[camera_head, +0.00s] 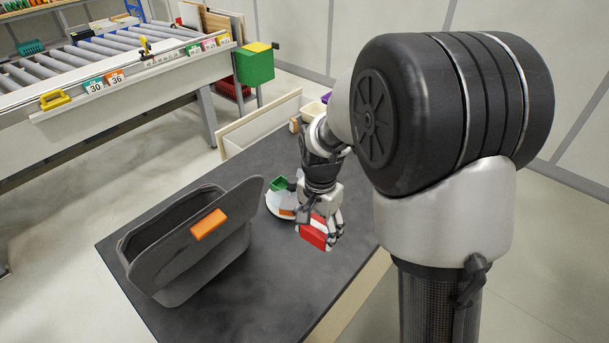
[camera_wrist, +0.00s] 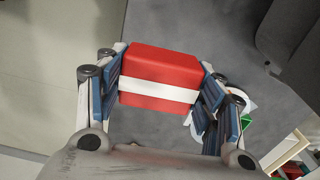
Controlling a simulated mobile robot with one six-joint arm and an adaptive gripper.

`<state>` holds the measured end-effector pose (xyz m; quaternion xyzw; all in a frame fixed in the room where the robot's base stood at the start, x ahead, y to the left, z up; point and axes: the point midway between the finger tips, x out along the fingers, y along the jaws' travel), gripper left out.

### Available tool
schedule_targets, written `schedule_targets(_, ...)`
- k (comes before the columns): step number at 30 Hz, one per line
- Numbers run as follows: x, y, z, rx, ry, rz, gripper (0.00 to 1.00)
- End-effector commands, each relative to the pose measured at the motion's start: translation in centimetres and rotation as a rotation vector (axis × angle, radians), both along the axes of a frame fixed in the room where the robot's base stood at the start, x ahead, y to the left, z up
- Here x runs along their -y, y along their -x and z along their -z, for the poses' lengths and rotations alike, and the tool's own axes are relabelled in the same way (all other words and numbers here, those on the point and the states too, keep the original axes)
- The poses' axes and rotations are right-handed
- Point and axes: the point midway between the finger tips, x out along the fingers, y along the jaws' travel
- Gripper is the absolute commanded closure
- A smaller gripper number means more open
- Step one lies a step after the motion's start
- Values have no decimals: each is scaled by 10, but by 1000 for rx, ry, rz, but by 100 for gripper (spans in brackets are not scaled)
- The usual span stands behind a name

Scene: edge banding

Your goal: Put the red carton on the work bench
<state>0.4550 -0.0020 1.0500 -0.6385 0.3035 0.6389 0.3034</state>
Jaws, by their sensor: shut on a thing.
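The red carton (camera_head: 313,236) with a white band is between the fingers of my gripper (camera_head: 321,224), over the dark top of the work bench (camera_head: 285,285). In the wrist view the carton (camera_wrist: 160,72) sits between the blue finger pads of my gripper (camera_wrist: 162,94), which is shut on its two sides. The grey bench top (camera_wrist: 165,25) shows behind it. I cannot tell whether the carton's underside touches the bench. Part of the carton is hidden by my fingers in the head view.
A white round dish (camera_head: 279,206) with a green item (camera_head: 279,183) is close beside my gripper. A roller conveyor (camera_head: 90,55) stands behind. The bench front is clear.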

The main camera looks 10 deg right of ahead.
Motion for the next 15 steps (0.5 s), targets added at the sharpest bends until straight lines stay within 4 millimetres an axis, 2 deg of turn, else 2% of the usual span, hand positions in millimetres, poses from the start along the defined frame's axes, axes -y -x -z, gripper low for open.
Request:
schedule_targets(2, 0, 0, -6, 0, 0, 40, 62)
schedule_targets(5, 0, 1, 5, -5, 0, 58, 62)
schedule_targets(15, 0, 1, 98, -6, 0, 57, 62)
